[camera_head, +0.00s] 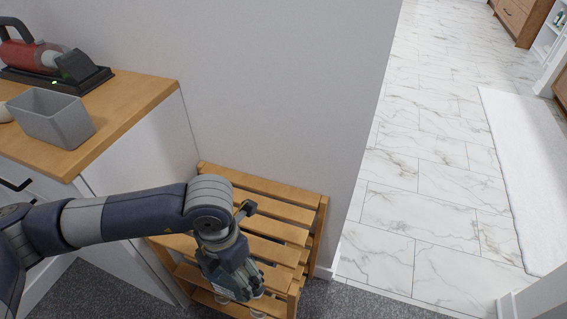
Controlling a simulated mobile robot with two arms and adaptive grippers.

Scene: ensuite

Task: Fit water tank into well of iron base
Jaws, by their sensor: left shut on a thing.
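My left gripper (241,297) points down at the front of a slatted wooden rack, near the bottom edge of the picture. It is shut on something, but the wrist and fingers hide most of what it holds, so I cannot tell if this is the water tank. A red and black appliance (36,55) rests on a black base (75,84) with a small green light, on the wooden counter at top left. I cannot tell whether this is the iron base, and no well shows. My right gripper is out of view.
An open grey bin (52,117) stands near the edge of the wooden counter (140,98). The slatted rack (262,196) stands against the wall beside the white cabinet. Marble-look floor (425,190) lies clear at right, with a white mat (525,170) on it.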

